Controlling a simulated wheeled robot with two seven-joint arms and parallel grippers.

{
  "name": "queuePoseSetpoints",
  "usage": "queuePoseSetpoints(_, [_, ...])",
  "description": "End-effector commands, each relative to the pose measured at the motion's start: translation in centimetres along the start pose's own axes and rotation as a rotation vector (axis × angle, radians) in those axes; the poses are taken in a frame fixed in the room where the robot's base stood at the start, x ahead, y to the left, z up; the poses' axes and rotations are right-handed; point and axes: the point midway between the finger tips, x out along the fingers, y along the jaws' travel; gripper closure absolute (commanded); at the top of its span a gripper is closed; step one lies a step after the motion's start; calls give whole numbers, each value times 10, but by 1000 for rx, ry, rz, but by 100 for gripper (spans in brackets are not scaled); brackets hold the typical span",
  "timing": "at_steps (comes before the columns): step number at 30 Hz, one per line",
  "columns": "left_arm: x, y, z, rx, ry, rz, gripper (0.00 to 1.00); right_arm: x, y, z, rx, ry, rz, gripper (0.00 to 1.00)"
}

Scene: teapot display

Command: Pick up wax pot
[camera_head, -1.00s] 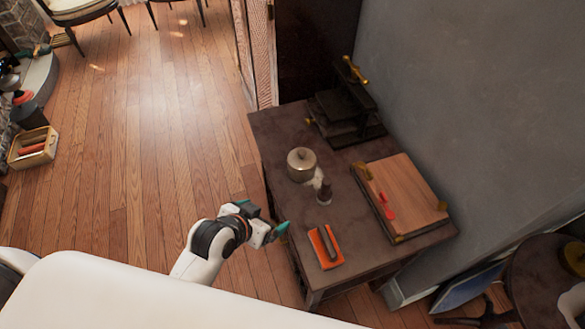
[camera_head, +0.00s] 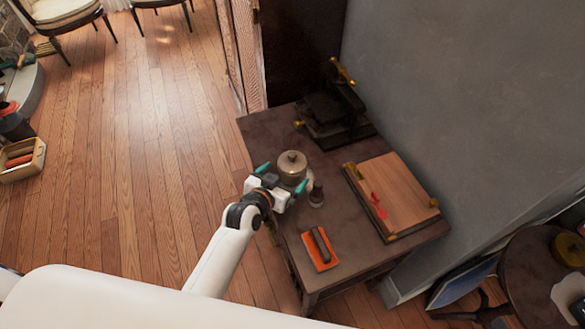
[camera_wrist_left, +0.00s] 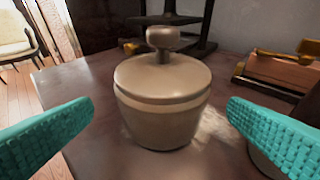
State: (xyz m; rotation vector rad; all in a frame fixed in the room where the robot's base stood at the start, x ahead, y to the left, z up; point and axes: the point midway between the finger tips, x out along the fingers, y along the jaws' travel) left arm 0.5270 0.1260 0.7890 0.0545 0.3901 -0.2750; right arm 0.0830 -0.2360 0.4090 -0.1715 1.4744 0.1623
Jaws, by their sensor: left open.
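The wax pot (camera_head: 292,166) is a small round metal pot with a knobbed lid, upright on the dark table (camera_head: 262,127). In the left wrist view the pot (camera_wrist_left: 163,100) stands centred between and beyond the two teal fingers. My left gripper (camera_head: 283,176) is open at the pot's near side, with its fingertips spread wider than the pot. In the left wrist view both fingers of the gripper (camera_wrist_left: 160,112) show apart from the pot, with nothing between them and it. My right gripper is out of view.
A small dark stamp-like object (camera_head: 317,195) stands close right of the pot. An orange tray (camera_head: 326,262) holding a dark bar lies nearer. A wooden board (camera_head: 405,190) with a red item is at the right. A black press (camera_head: 335,108) stands at the back.

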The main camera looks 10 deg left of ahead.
Motion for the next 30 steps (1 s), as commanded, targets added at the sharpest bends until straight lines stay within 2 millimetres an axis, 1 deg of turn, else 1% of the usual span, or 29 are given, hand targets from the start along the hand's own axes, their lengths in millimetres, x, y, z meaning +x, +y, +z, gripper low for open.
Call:
queuePoseSetpoints(5, [11, -1, 0, -1, 0, 0, 3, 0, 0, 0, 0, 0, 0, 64])
queuePoseSetpoints(12, [42, -2, -5, -1, 1, 0, 3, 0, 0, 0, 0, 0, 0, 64])
queuePoseSetpoints(15, [52, -2, -5, 0, 0, -1, 3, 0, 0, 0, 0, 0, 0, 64])
queuePoseSetpoints(18, [56, -2, -5, 1, -1, -1, 3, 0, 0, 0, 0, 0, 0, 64])
queuePoseSetpoints(24, [56, -2, -5, 0, 0, -1, 3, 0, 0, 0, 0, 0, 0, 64])
queuePoseSetpoints(25, [56, -2, -5, 0, 0, -1, 4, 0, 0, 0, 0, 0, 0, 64])
queuePoseSetpoints(26, [56, -2, -5, 0, 0, -1, 9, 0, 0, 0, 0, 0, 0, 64])
queuePoseSetpoints(30, [56, -2, -5, 0, 0, -1, 32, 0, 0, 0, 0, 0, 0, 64])
